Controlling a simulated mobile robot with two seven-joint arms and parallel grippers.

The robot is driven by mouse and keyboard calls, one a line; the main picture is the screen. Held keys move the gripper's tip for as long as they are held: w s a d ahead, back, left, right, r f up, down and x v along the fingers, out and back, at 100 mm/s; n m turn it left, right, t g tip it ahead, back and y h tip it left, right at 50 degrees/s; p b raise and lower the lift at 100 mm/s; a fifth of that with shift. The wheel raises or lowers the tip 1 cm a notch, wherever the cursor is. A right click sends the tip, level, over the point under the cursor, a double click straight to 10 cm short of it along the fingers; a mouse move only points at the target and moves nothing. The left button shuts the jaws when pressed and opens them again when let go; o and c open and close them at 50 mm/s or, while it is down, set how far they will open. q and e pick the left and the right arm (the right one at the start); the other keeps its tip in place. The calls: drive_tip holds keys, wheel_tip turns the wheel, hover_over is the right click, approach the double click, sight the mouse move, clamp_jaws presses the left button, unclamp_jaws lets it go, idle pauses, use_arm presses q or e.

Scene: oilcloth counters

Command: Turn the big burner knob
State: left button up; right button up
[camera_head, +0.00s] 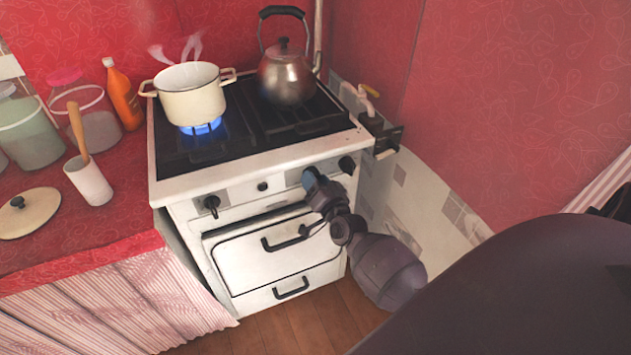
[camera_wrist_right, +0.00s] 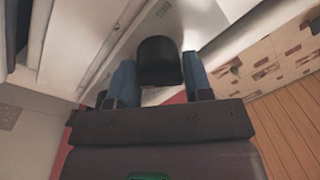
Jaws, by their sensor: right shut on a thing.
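The white stove (camera_head: 270,247) stands against the red wall, with knobs along its front panel. My right gripper (camera_head: 312,181) is at the right part of this panel, and its fingers hide the knob there in the head view. In the right wrist view, the big black burner knob (camera_wrist_right: 158,62) sits between the two blue fingers of my right gripper (camera_wrist_right: 160,88), which is shut on it. Other black knobs show at the panel's left (camera_head: 212,203), near its middle (camera_head: 262,186) and at its right end (camera_head: 346,164). My left gripper is not in view.
A steaming cream pot (camera_head: 192,100) stands over a lit blue flame (camera_head: 202,128) on the left. A metal kettle (camera_head: 286,78) stands at the back right. The oven door handle (camera_head: 285,240) is below my gripper. Jars and a bottle (camera_head: 123,95) crowd the red counter.

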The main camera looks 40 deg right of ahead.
drive_tip(key=o, duration=0.9)
drive_tip(key=shift+d, duration=0.2)
drive_tip(key=shift+a, duration=0.1)
drive_tip(key=shift+s, duration=0.1)
drive_tip(key=s, duration=0.3)
drive_tip(key=s+a, duration=0.1)
drive_tip(key=s, duration=0.3)
drive_tip(key=s+p, duration=0.1)
drive_tip(key=s, duration=0.2)
drive_tip(key=shift+s+a+f, duration=0.25)
drive_tip(key=shift+a+f, duration=0.1)
drive_tip(key=shift+a, duration=0.05)
